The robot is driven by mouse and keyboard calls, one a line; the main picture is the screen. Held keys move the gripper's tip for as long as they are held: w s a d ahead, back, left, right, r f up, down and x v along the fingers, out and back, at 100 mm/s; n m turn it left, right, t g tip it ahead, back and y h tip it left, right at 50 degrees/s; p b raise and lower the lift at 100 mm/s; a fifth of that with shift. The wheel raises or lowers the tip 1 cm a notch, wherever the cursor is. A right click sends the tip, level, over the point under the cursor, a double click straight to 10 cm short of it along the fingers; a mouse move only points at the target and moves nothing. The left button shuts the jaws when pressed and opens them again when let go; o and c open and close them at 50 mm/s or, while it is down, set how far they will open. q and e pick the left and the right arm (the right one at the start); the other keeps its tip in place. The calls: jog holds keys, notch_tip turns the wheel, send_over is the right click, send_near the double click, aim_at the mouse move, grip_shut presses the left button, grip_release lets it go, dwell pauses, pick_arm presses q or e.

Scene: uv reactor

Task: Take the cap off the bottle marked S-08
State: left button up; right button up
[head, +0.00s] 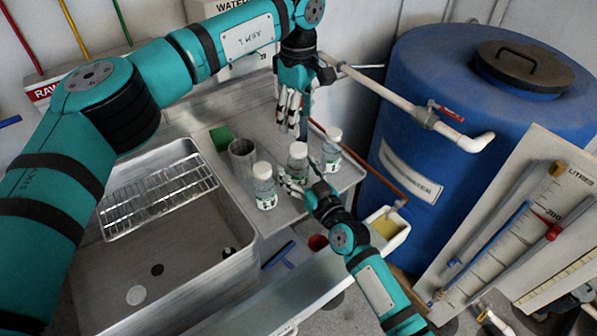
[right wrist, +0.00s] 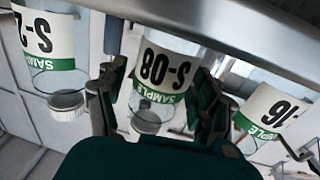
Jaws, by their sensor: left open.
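The bottle marked S-08 (right wrist: 160,72) is in the middle of the right wrist view, which shows it upside down. It appears to be the middle bottle (head: 299,164) of three in the head view, upright with a white cap (head: 298,149). My right gripper (head: 299,182) reaches it from the front. Its fingers lie along both sides of the bottle in the right wrist view (right wrist: 160,85), and it looks shut on it. My left gripper (head: 290,118) is open and empty, pointing down, above and behind the bottle, apart from the cap.
Capped bottles stand on both sides, close to S-08: one on the left (head: 264,188), one on the right (head: 332,153). A metal beaker (head: 242,160) and a green block (head: 220,138) are left of them. A sink (head: 190,245) with a wire rack (head: 158,200) and a blue tank (head: 420,110) flank the bench.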

aim_at(299, 147)
grip_shut()
pick_arm(q)
jog(key=m, duration=0.6)
jog(key=shift+m, duration=0.4)
jog(key=m, duration=0.6)
jog(key=shift+m, duration=0.3)
jog(key=shift+f, duration=4)
jog(key=shift+c, duration=0.2)
